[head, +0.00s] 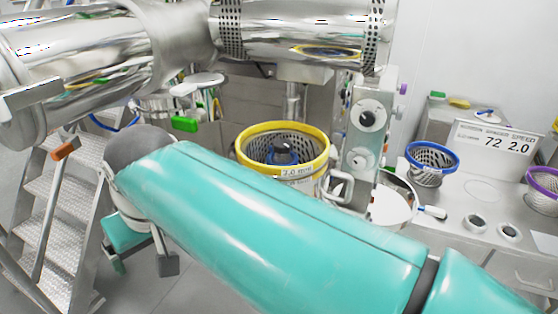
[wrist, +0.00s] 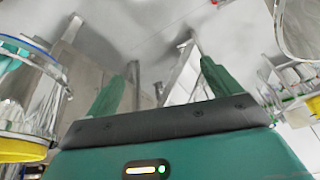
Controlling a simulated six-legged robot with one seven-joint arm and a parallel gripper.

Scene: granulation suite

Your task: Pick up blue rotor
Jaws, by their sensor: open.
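A blue part with a dark centre, likely the blue rotor (head: 283,153), sits inside a perforated basket with a yellow rim (head: 243,150) in the head view. Its lower portion is hidden by the basket wall. My gripper (head: 142,264) hangs low at the left, below my wrist, apart from the basket. In the wrist view my gripper (wrist: 164,72) is open, its two green fingers spread with nothing between them. I cannot make out the rotor in the wrist view.
Steel steps (head: 55,205) stand at the left, close to my gripper. A large steel drum (head: 290,35) overhangs the basket. A blue-rimmed basket (head: 424,176), a purple-rimmed basket (head: 541,190) and a sign (head: 495,143) are on the right bench.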

